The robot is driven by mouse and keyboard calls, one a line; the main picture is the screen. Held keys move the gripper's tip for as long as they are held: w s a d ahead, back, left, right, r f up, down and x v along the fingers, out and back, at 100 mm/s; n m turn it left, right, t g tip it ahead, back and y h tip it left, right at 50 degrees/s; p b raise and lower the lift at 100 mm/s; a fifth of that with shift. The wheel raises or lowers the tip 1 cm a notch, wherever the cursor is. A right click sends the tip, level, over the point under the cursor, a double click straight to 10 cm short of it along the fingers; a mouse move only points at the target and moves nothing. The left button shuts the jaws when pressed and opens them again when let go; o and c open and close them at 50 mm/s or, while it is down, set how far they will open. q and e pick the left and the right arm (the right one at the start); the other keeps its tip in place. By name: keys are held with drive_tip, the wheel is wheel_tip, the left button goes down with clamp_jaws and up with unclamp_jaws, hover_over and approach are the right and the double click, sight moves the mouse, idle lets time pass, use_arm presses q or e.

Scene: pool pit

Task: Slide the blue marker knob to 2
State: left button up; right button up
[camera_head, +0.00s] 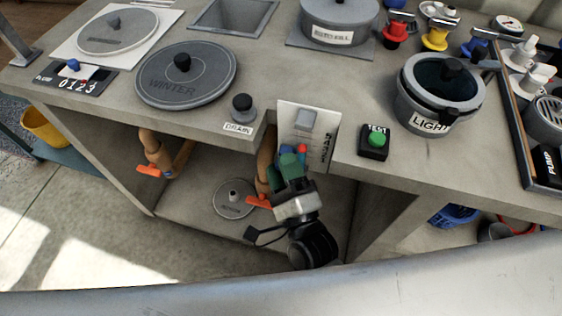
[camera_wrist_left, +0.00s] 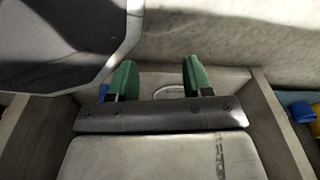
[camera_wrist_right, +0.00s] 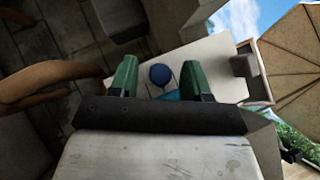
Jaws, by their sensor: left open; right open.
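The blue marker knob (camera_head: 74,65) stands on the dark slider plate (camera_head: 98,85) marked 0 1 2 3, at the far left of the counter. It is above the left part of the scale; its exact digit is hard to tell. A small red mark shows near the 2. My right gripper (camera_head: 291,160) is open in front of the counter, near the white panel, far right of the knob. In the right wrist view a round blue cap (camera_wrist_right: 161,74) shows beyond its fingers. My left gripper (camera_wrist_left: 154,78) is open and empty, only in its wrist view.
A WINTER lid (camera_head: 186,90) lies right of the slider plate, with a DRAIN knob (camera_head: 242,106) beyond it. A round lid (camera_head: 117,38) on a white sheet lies behind the slider. Orange-handled valves (camera_head: 150,171) hang under the counter. A TEST button (camera_head: 375,141) and LIGHT pot (camera_head: 437,100) stand right.

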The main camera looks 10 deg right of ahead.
use_arm(q)
drive_tip(key=shift+w+d+r, duration=0.15)
drive_tip(key=shift+w+r, duration=0.7)
drive_tip(key=shift+w, duration=0.15)
use_arm(e)
drive_tip(key=v, duration=1)
use_arm(q)
drive_tip(key=shift+s+f, duration=0.1)
